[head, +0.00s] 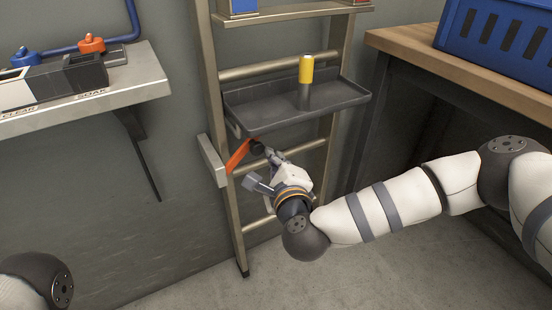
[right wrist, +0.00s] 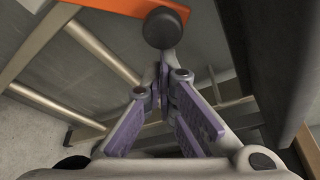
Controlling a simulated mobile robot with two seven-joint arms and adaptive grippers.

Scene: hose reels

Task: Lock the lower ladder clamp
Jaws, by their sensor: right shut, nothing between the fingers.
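The lower ladder clamp is a pale block (head: 212,160) on the ladder's left rail, with an orange lever (head: 238,157) slanting up to the right from it. The lever ends in a dark round knob (head: 257,148). My right gripper (head: 268,154) is shut and empty, its fingertips right at the knob. In the right wrist view the orange lever (right wrist: 105,8) crosses the top, and the knob (right wrist: 163,27) sits just beyond the closed fingertips (right wrist: 163,70). I cannot tell whether they touch. My left gripper is out of view.
A dark tray (head: 265,108) holding a yellow-topped cylinder (head: 305,72) is fixed to the ladder (head: 215,85) just above my right gripper. A wall shelf (head: 145,75) stands left and a wooden bench (head: 400,45) right. The floor (head: 360,260) below is clear.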

